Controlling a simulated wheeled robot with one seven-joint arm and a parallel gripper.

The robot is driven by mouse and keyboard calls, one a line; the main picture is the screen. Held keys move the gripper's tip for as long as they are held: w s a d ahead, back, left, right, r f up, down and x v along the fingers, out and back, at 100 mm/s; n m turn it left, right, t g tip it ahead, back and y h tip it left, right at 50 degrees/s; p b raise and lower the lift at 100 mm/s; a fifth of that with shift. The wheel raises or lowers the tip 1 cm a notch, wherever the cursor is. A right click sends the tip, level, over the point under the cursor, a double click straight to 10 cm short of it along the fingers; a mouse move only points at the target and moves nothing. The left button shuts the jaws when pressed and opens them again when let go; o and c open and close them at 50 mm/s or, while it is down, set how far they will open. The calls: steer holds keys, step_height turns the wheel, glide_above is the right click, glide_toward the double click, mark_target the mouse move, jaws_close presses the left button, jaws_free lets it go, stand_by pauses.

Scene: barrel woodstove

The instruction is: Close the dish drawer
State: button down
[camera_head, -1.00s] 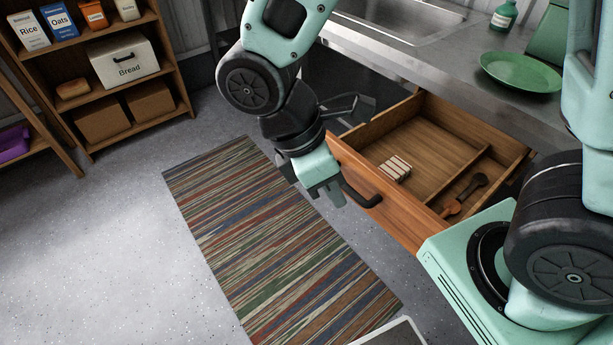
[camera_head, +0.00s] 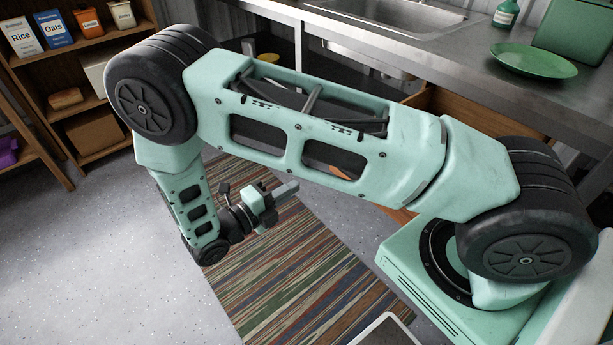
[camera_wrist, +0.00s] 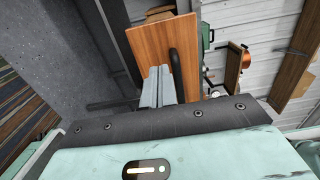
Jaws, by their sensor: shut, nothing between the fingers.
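The dish drawer is wooden and stands open under the counter. In the head view my arm hides most of it, and only a bit of its upper wall (camera_head: 450,106) and a low corner of its front (camera_head: 396,212) show. In the wrist view its orange-brown front (camera_wrist: 140,45) with a black bar handle (camera_wrist: 177,72) is straight ahead. My gripper (camera_head: 290,188) is shut and empty, out over the rug and pointing at the drawer front. In the wrist view its fingertips (camera_wrist: 159,72) appear beside the handle; I cannot tell whether they touch the front. The drawer's contents are hidden.
The steel counter (camera_head: 470,75) above the drawer holds a sink (camera_head: 395,18), a green plate (camera_head: 533,60) and a green bottle (camera_head: 506,14). A striped rug (camera_head: 300,270) lies on the floor. A wooden shelf (camera_head: 60,85) stands at the left. Floor at lower left is clear.

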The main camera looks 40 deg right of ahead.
steer(key=d, duration=1.3)
steer(key=shift+w+d+p, duration=0.2)
steer(key=shift+w+p, duration=0.1)
steer(key=shift+w, duration=0.15)
steer(key=shift+d, duration=0.15)
steer(key=w+d+p, duration=0.1)
steer(key=d, duration=1.1)
steer(key=w+d+p, duration=0.1)
steer(key=d, duration=1.2)
steer(key=w+d+p, duration=0.1)
steer(key=d, duration=1.2)
steer(key=a, duration=0.9)
steer(key=s+a, duration=0.1)
steer(key=a, duration=0.4)
